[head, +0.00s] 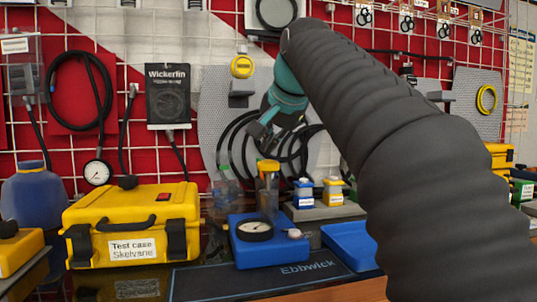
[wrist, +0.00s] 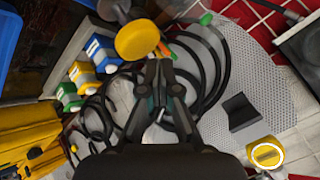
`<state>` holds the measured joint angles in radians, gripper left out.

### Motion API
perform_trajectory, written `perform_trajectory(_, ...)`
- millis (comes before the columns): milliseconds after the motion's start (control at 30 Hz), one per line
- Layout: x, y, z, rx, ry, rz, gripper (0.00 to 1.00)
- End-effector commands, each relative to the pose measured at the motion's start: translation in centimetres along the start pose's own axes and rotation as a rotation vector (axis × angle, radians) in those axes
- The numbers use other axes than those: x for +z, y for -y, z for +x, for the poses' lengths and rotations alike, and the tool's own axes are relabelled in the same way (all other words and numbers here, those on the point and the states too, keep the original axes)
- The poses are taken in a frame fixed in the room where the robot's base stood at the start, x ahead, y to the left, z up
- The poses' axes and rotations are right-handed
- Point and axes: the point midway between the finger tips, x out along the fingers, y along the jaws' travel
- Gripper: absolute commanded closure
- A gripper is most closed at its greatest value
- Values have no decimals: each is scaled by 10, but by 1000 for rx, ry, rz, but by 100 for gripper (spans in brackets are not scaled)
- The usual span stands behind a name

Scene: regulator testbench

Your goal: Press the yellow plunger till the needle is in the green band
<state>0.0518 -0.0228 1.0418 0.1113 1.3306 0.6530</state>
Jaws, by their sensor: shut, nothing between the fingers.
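The yellow plunger (head: 267,166) is a round cap on top of a clear upright cylinder on the blue regulator (head: 272,255). The dial gauge (head: 254,230) is on the front of that blue body. Its needle and any green band are too small to read. My gripper (head: 262,134) is above the plunger in the head view, apart from it and pointing down. In the wrist view the plunger (wrist: 137,40) shows as a yellow disc just beyond and left of the fingertips (wrist: 158,64). The fingers are together and empty.
A yellow test case (head: 130,225) stands left of the regulator. Small blue and yellow bottles (head: 318,192) stand on a grey block to its right. A blue tray (head: 350,246) lies at the front right. Black hoses (head: 240,140) hang on the wall grid behind.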

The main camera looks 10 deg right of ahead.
Motion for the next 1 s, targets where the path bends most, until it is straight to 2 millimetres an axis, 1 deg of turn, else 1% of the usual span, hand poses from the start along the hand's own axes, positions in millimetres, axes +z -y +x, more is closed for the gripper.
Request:
perform_trajectory(367, -1, 1, -2, -1, 0, 0, 100)
perform_trajectory(1000, -25, 25, -34, 0, 0, 0, 100)
